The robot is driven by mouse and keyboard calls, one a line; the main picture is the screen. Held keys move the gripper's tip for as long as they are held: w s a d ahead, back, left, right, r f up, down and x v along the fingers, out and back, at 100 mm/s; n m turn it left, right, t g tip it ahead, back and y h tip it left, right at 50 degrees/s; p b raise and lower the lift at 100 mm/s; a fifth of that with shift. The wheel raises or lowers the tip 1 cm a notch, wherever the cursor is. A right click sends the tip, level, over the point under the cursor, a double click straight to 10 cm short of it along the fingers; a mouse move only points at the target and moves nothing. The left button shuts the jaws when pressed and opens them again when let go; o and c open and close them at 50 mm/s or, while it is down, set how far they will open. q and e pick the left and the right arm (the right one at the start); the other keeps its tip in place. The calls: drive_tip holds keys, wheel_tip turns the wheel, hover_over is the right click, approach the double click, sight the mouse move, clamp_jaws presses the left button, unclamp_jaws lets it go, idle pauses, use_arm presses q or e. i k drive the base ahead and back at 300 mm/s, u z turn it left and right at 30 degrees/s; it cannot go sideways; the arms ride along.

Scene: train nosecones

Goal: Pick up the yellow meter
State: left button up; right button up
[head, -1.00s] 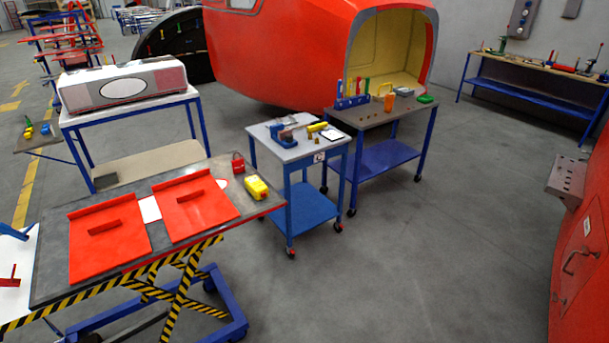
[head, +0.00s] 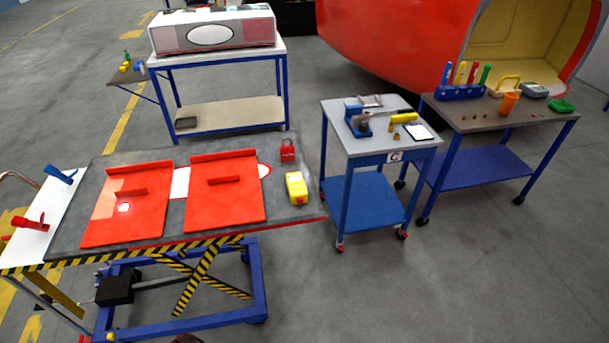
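The yellow meter (head: 296,188) lies on the right end of the dark-topped lift table (head: 150,250), near its right edge. It is a yellow block with a small red part at its lower end. A red padlock-like item (head: 287,150) stands just behind it. Neither of my grippers shows in the head view.
Two red panels (head: 128,205) with handles lie on the lift table, left of the meter. A grey-topped blue trolley (head: 365,140) with tools stands to the right. A workbench (head: 520,118) with a blue tool rack (head: 460,92) is further right. Floor in front is clear.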

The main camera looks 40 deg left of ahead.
sight(295, 181)
drive_tip(key=u, duration=0.4)
drive_tip(key=i, duration=0.85)
drive_tip(key=u, duration=0.7)
